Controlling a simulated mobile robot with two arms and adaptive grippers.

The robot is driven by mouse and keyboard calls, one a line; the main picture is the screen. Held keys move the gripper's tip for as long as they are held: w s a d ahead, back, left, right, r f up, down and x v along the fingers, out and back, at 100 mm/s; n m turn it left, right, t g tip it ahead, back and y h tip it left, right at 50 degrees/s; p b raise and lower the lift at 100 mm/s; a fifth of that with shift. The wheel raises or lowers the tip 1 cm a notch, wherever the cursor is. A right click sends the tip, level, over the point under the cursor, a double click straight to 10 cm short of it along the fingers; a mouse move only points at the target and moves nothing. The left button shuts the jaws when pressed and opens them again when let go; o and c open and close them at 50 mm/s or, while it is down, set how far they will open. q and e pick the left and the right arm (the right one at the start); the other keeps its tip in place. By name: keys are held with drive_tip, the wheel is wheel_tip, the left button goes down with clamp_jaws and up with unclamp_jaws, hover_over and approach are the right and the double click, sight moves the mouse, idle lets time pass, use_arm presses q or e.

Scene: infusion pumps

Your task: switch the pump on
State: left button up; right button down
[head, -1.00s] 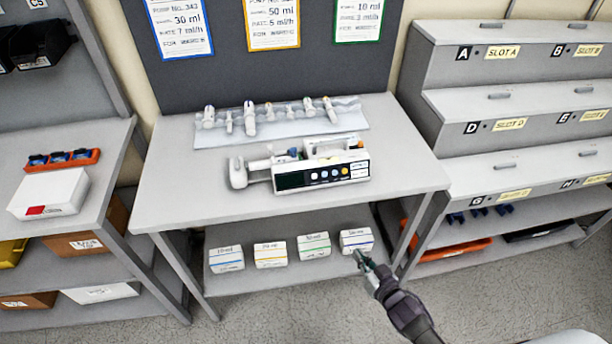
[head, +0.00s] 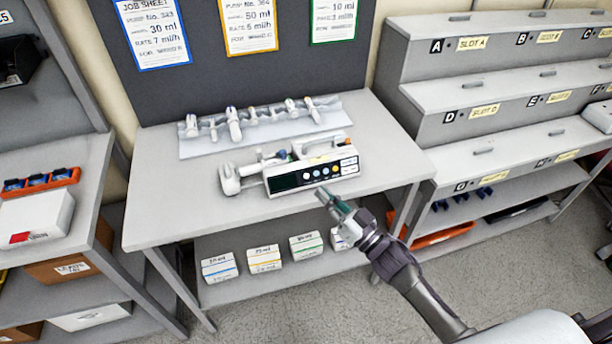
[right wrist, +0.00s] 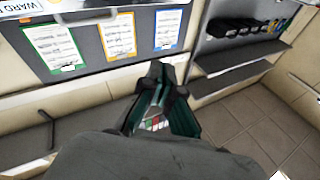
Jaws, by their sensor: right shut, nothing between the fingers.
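The white syringe pump (head: 290,179) lies on the middle table, its front panel towards me. Its display is dark, with a row of small round blue, white and yellow buttons to the right of it. A syringe-holding part sticks out at its left end. My right gripper (head: 322,194) is shut and empty, its tips just in front of and below the pump's button row. I cannot tell whether they touch the pump. The right gripper also shows in the right wrist view (right wrist: 157,84), where the pump cannot be made out clearly. My left gripper is not in view.
Several syringes lie on a clear tray (head: 187,152) behind the pump. The grey table (head: 160,215) has free room left of the pump. Small labelled boxes stand on the shelf below. Job sheets (head: 248,22) hang behind; slot shelves (head: 420,110) stand at right.

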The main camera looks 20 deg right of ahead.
sight(306, 176)
drive_tip(key=w+f+b, duration=0.1)
drive_tip(key=w+b, duration=0.1)
drive_tip(key=w+f+b, duration=0.1)
drive_tip(key=w+b, duration=0.1)
drive_tip(key=w+f+b, duration=0.1)
drive_tip(key=w+b, duration=0.1)
drive_tip(key=w, duration=0.1)
drive_tip(key=shift+a+f, duration=0.25)
drive_tip(key=shift+f, duration=0.05)
drive_tip(key=shift+w+f+b, duration=0.1)
drive_tip(key=shift+w+b, duration=0.35)
drive_tip(key=shift+w, duration=0.1)
idle(0.9)
drive_tip(key=shift+w+f, duration=0.15)
drive_tip(key=shift+w, duration=0.2)
